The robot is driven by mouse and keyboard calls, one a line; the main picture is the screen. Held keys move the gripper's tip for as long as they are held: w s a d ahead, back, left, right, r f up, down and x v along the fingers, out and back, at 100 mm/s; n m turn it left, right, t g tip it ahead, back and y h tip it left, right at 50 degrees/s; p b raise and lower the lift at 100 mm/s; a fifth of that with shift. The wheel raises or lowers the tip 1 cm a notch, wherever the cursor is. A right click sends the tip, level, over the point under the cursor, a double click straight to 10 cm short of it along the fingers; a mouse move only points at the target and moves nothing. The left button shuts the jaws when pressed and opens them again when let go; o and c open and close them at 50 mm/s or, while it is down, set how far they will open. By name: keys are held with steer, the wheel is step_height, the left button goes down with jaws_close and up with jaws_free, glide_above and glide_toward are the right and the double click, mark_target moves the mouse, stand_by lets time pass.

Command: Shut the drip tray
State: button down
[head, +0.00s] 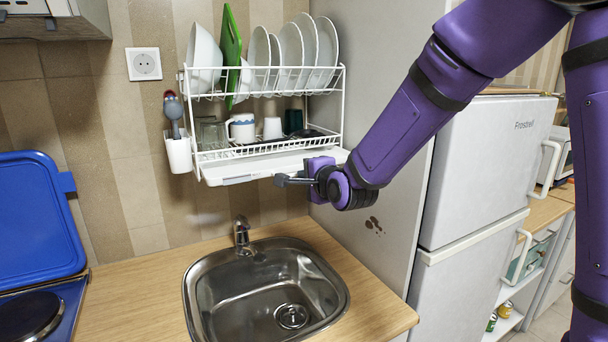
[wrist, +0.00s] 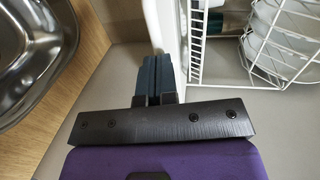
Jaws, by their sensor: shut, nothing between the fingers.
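The white drip tray (head: 225,175) sits under the lower shelf of the wire dish rack and sticks out forward of it. My gripper (head: 281,180) is at the front of the tray, right of its middle, with its dark fingers pointing left. In the wrist view the two fingers (wrist: 156,62) are together and empty. The white edge of the tray (wrist: 161,22) lies just beyond their tips. I cannot tell whether the fingers touch it. My wrist hides part of the tray's right end in the head view.
The dish rack (head: 262,95) holds plates, bowls, a green board and cups. A white utensil holder (head: 178,153) hangs at its left. Below are the tap (head: 241,235) and steel sink (head: 215,300). The fridge (head: 480,150) stands to the right. Air in front of the rack's left half is free.

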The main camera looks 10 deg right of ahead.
mark_target(295, 166)
stand_by(0.3)
steer(key=x, duration=0.3)
steer(key=r+x, duration=0.1)
steer(key=x, duration=0.4)
steer(key=shift+w+a+r, duration=0.15)
steer(key=shift+w+r, duration=0.1)
steer(key=shift+w, duration=0.2)
steer(key=shift+w+r, duration=0.2)
steer(key=shift+r, duration=0.1)
steer(key=shift+s, duration=0.1)
